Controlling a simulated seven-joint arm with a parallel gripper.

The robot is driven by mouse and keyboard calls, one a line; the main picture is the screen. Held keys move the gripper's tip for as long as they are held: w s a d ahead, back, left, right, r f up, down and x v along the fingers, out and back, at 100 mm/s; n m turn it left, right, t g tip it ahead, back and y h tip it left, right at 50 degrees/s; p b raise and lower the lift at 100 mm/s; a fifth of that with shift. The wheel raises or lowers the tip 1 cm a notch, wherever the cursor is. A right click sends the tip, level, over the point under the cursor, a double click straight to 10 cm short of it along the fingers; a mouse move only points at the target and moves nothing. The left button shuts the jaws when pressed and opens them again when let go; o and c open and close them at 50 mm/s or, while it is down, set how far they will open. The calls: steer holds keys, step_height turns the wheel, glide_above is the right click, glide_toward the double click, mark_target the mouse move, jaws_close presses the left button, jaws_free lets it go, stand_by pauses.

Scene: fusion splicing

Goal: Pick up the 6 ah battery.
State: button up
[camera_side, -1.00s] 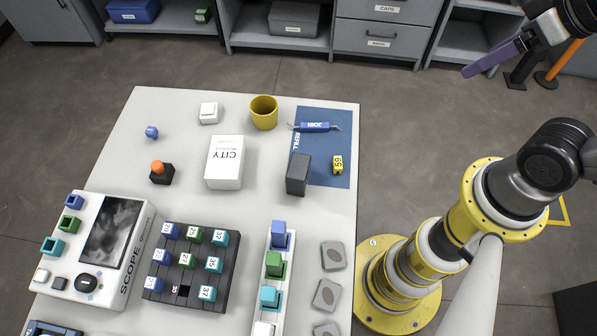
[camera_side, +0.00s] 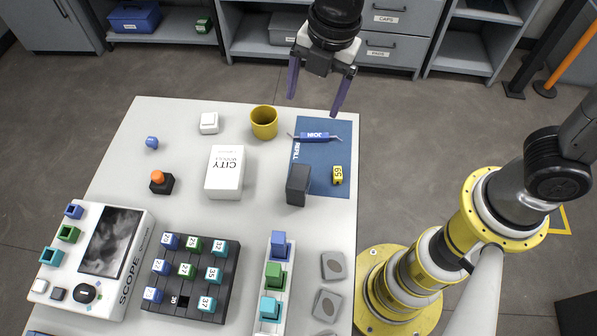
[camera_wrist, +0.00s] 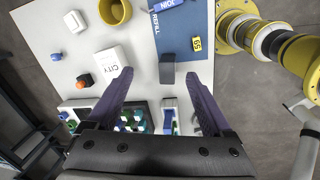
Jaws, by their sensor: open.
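No label reading 6 Ah is legible in either view. A dark grey upright block (camera_side: 298,185), which could be the battery, stands at the left edge of the blue mat (camera_side: 322,183). It also shows in the wrist view (camera_wrist: 167,69), just beyond the gap between the fingers. My gripper (camera_side: 314,105) is open and empty, with its purple fingers pointing down, high near the table's far edge. In the wrist view its fingertips (camera_wrist: 159,73) are spread wide, with nothing between them.
A rack of coloured blocks (camera_side: 274,280) is in front. Bare tabletop surrounds the white box.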

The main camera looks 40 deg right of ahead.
steer(key=n+g, duration=0.1)
steer(key=n, duration=0.1)
glide_above(300, 177)
steer(key=shift+h, duration=0.4)
step_height(300, 177, down, 7)
steer(key=shift+r, duration=0.1)
step_height(300, 177, down, 8)
steer(key=shift+f, duration=0.1)
steer(key=shift+w+f, duration=0.2)
steer(key=shift+f, duration=2.4)
steer(key=shift+c, duration=0.3)
jaws_close()
